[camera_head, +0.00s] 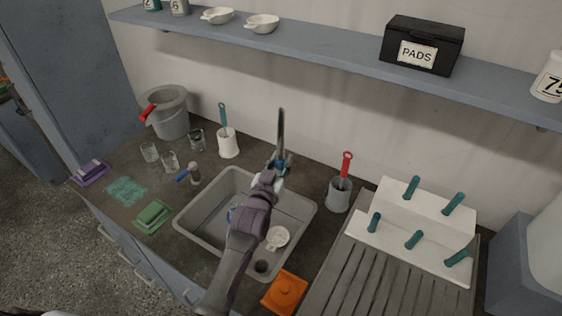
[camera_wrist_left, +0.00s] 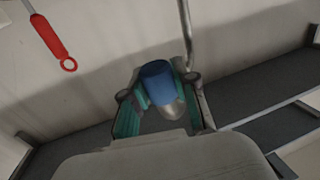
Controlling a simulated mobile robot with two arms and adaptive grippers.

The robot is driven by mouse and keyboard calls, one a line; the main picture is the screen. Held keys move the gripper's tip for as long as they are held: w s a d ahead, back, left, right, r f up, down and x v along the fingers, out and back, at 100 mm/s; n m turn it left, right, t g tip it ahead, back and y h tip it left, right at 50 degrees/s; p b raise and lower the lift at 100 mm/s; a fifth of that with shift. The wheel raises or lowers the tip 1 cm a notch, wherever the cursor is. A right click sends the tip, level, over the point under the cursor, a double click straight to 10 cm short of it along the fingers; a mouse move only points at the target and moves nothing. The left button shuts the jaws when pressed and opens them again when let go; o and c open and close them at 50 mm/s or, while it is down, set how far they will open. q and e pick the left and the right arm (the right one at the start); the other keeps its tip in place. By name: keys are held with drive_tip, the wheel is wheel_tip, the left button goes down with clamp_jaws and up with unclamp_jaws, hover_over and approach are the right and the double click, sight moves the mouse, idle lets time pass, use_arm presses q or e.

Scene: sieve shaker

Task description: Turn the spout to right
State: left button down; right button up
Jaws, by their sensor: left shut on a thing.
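The metal spout (camera_head: 281,125) rises as a thin curved tube behind the sink, just past my left gripper. It also shows in the left wrist view (camera_wrist_left: 186,30), running up out of the picture. My left gripper (camera_head: 277,170) reaches over the sink from the front. In the left wrist view its green-padded fingers (camera_wrist_left: 160,95) are shut on the spout's blue sleeve (camera_wrist_left: 156,72), with a rounded metal part below it. The spout's base is mostly hidden by the gripper. My right gripper is not in view.
A brush in a white holder (camera_head: 228,143) and a red-handled brush in a grey holder (camera_head: 339,193) flank the spout. A shelf (camera_head: 320,50) runs above.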

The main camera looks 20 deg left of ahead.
use_arm(q)
drive_tip(key=shift+d, duration=0.15)
drive_tip(key=c, duration=1.1)
unclamp_jaws()
drive_tip(key=shift+o, duration=1.2)
drive_tip(key=s, duration=1.2)
drive_tip(key=shift+a, duration=0.3)
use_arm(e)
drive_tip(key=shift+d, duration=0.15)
use_arm(q)
drive_tip(key=shift+w, duration=0.1)
